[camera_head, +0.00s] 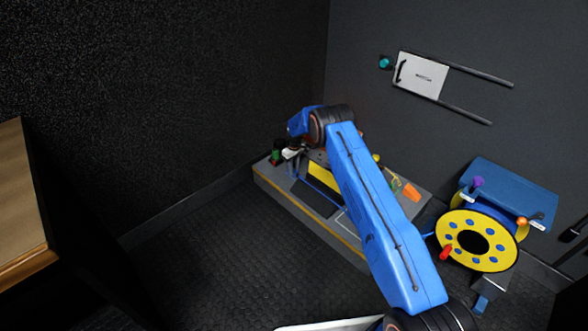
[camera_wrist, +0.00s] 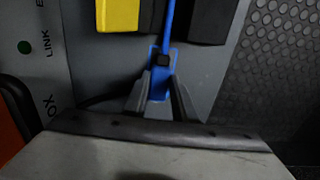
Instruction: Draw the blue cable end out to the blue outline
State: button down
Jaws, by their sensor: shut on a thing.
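In the wrist view, my gripper (camera_wrist: 160,88) is shut on the blue cable end (camera_wrist: 160,82), a blue piece with a dark band. The blue cable (camera_wrist: 169,22) runs from it to the top edge, between a yellow block and a black block. In the head view, my arm covers part of the grey bench (camera_head: 409,204), and my fingertips cannot be made out there. Thin blue lines show on the bench left of the arm; I cannot tell whether they are the cable or the blue outline.
A yellow cable reel (camera_head: 449,234) with blue spots stands right of the bench, before a blue panel (camera_head: 500,184). Dark studded floor (camera_head: 225,255) lies open at front left.

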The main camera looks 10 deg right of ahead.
jog(key=shift+f, duration=0.1)
jog(key=c, duration=1.4)
grip_release()
